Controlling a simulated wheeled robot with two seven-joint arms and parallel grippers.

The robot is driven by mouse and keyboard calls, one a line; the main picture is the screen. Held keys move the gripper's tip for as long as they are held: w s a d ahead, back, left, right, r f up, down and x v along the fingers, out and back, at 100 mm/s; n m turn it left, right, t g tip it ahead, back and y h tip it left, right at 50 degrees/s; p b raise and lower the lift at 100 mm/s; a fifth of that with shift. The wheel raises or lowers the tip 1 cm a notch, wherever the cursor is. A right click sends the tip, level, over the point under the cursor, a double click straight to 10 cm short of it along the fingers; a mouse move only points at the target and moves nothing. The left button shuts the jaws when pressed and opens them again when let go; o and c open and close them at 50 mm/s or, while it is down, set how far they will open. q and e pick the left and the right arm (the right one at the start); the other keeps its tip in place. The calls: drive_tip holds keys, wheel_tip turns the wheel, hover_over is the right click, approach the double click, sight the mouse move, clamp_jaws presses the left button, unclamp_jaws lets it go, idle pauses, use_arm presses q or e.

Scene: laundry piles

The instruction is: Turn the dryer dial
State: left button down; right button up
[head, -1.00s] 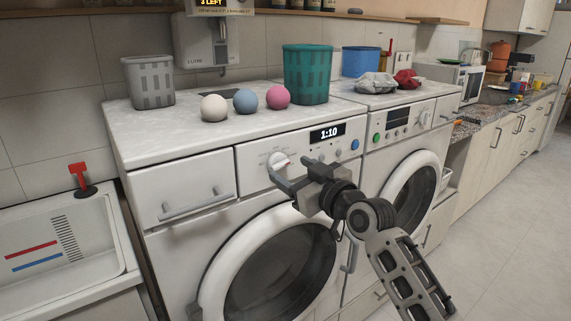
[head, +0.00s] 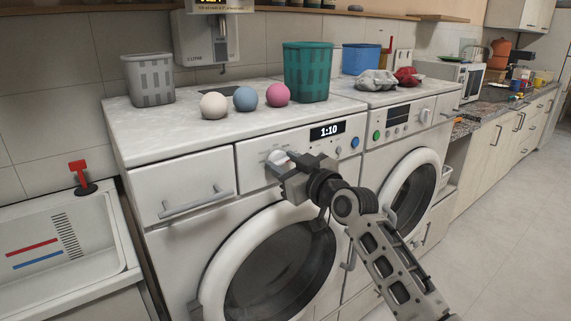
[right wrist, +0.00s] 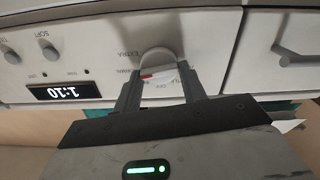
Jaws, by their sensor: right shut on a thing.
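The dryer dial (head: 279,158) is a round white knob on the front panel of the left machine, left of its 1:10 display (head: 327,131). In the right wrist view, which is upside down, the dial (right wrist: 157,60) shows a red mark, with printed labels around it. My right gripper (head: 281,166) is at the panel, its two fingers on either side of the dial; in the right wrist view the gripper (right wrist: 160,82) is shut on it. In the head view the gripper partly hides the dial. My left gripper is not in view.
A drawer handle (head: 197,203) is left of the dial, and a round door (head: 270,265) is below. White, blue and pink balls (head: 278,95) and a teal basket (head: 308,72) stand on top. A second machine (head: 405,150) adjoins on the right.

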drive_tip(key=shift+m, duration=0.3)
drive_tip(key=m+p, duration=0.1)
drive_tip(key=m, duration=0.2)
drive_tip(key=shift+d+f+m+p, duration=0.1)
drive_tip(key=shift+m+p, duration=0.3)
drive_tip(key=shift+m, duration=1.7)
drive_tip(key=o, duration=1)
drive_tip(key=shift+c, duration=0.2)
drive_tip(key=shift+d, duration=0.1)
drive_tip(key=b+v, duration=0.1)
drive_tip(key=v, duration=1.4)
drive_tip(key=shift+s+d, duration=0.25)
drive_tip(key=shift+s, duration=0.1)
